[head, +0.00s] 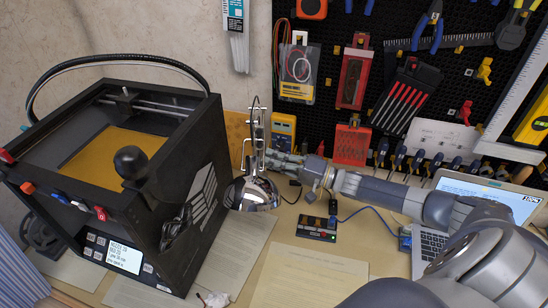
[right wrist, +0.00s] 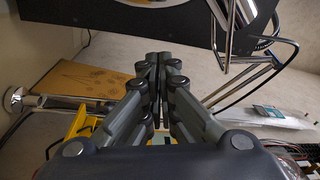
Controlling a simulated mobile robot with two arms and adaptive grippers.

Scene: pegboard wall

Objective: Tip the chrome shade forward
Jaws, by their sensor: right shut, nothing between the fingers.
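The chrome shade (head: 252,192) hangs from its thin lamp arm (head: 256,125) in the head view, beside the black printer's right side. Its opening faces down. My right gripper (head: 268,160) reaches in from the right, behind and just above the shade, close to the lamp's arm. I cannot tell whether it touches the lamp. In the right wrist view the fingers (right wrist: 158,62) are together with nothing between them. Chrome lamp rods (right wrist: 238,60) pass to the right of the fingertips there. My left gripper is in neither view.
The black printer (head: 185,190) stands close at left. A yellow multimeter (head: 283,130) is behind the gripper. A small dark device (head: 317,228) with a blue cable and a laptop (head: 430,245) lie to the right.

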